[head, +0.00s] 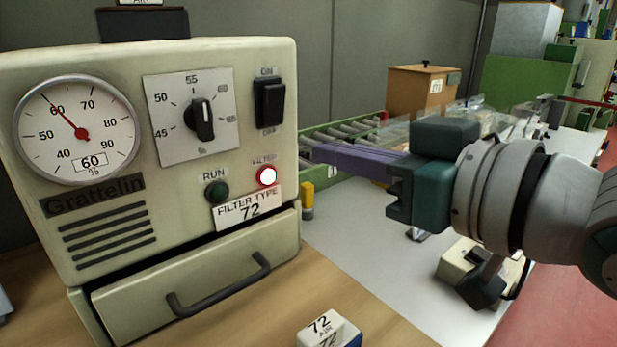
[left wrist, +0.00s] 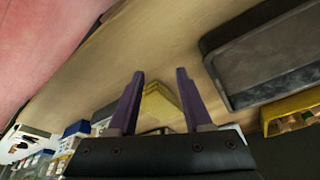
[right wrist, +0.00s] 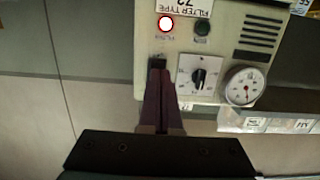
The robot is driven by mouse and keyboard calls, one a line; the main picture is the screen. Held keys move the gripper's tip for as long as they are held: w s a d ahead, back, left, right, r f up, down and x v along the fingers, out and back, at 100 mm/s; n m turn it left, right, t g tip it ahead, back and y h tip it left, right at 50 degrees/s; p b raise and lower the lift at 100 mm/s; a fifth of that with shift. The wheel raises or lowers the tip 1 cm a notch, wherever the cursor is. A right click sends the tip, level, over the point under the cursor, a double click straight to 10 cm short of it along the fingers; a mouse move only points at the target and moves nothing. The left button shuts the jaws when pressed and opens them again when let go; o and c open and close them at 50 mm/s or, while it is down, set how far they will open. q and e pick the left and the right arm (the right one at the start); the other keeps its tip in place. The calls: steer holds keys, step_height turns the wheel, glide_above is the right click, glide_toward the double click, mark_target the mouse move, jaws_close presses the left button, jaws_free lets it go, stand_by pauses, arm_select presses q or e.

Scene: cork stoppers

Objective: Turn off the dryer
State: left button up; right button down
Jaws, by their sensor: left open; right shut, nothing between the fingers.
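The dryer is the cream machine (head: 130,215) at the left of the head view. Its black rocker switch (head: 269,103), between the ON and OFF labels, is at the panel's upper right; which way it is pressed is unclear. The green RUN lamp (head: 217,191) is dark, and the red-ringed FILTER lamp (head: 267,176) is lit. My right gripper (head: 318,151) is shut and empty, right of the panel. In the right wrist view its fingertips (right wrist: 159,73) overlap the switch (right wrist: 156,61); contact is unclear. My left gripper (left wrist: 160,72) is open and empty, outside the head view.
The dryer's drawer (head: 195,290) has a dark gap along its top. A block marked 72 AIR (head: 322,326) sits on the wooden bench before it. A roller conveyor (head: 340,130) and a brown box (head: 422,90) stand behind my right gripper. A white surface (head: 345,240) lies beneath.

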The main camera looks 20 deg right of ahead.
arm_select(q)
steer(key=shift+w+f, duration=0.25)
steer(key=shift+w, duration=0.05)
arm_select(e)
steer(key=s, duration=0.1)
steer(key=s+d, duration=0.1)
steer(key=s, duration=0.1)
steer(key=s+d+f, duration=0.1)
steer(key=s, duration=0.1)
steer(key=shift+s, duration=0.1)
